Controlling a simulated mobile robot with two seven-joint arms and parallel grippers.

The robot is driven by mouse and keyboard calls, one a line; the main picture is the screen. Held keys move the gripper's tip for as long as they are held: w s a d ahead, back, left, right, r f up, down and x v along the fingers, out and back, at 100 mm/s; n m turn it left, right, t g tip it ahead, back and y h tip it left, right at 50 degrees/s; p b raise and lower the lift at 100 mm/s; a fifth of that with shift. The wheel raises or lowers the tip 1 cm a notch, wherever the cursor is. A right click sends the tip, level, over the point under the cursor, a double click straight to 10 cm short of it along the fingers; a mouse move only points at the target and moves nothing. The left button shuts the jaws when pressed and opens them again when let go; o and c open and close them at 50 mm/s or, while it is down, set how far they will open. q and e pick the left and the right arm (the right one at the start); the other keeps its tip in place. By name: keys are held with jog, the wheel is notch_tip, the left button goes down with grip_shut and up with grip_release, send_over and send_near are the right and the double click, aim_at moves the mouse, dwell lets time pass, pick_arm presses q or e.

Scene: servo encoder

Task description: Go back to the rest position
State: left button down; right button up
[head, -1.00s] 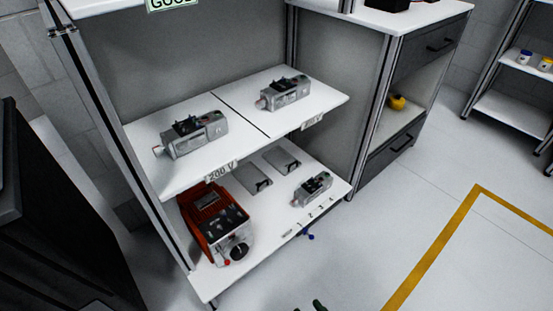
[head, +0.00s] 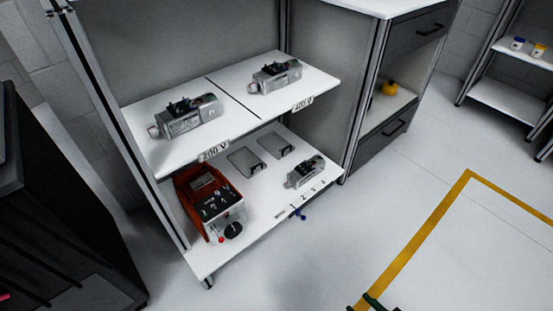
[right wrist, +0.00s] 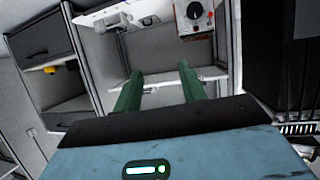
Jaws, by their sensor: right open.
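My right gripper (head: 370,304) shows only as green fingertips at the bottom edge of the head view. In the right wrist view its two green fingers (right wrist: 158,82) stand apart with nothing between them. They are in front of the shelf unit, clear of it. Two grey servo motors, one on the left (head: 187,117) and one on the right (head: 275,76), lie on the upper shelf (head: 235,120). A third, smaller motor (head: 305,171) lies on the lower shelf (head: 255,207). A red tester box (head: 203,187) with a black knob stands at the lower shelf's left. My left gripper is out of view.
A dark cabinet (head: 60,210) stands at the left. A drawer unit (head: 415,60) holding a yellow object (head: 390,88) adjoins the shelf on the right. A small blue item (head: 299,214) is at the lower shelf's front edge. The floor with a yellow line (head: 425,232) is clear.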

jog(key=s+d+r+g+h, duration=0.1)
jog(key=s+d+g+h, duration=0.2)
jog(key=s, duration=1.1)
jog(key=s+d+r+g+h, duration=0.15)
jog(key=s+d+g, duration=0.3)
jog(key=s, duration=0.95)
jog(key=a+m+t, duration=0.2)
jog(key=a+m, duration=0.3)
jog(key=a, duration=0.4)
pick_arm(q)
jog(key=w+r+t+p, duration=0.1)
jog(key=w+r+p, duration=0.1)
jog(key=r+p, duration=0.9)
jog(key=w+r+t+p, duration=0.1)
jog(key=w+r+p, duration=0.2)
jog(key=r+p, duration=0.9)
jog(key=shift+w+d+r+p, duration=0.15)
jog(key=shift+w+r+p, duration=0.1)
jog(key=shift+p, duration=0.35)
pick_arm(e)
jog(key=w+r+t, duration=0.1)
jog(key=w+r, duration=0.2)
jog(key=r, duration=0.8)
jog(key=w+r+t, duration=0.1)
jog(key=w+r, duration=0.2)
jog(key=r, duration=0.9)
jog(key=shift+w+r+t, duration=0.2)
jog(key=shift+w+t, duration=0.15)
jog(key=shift+w, duration=0.05)
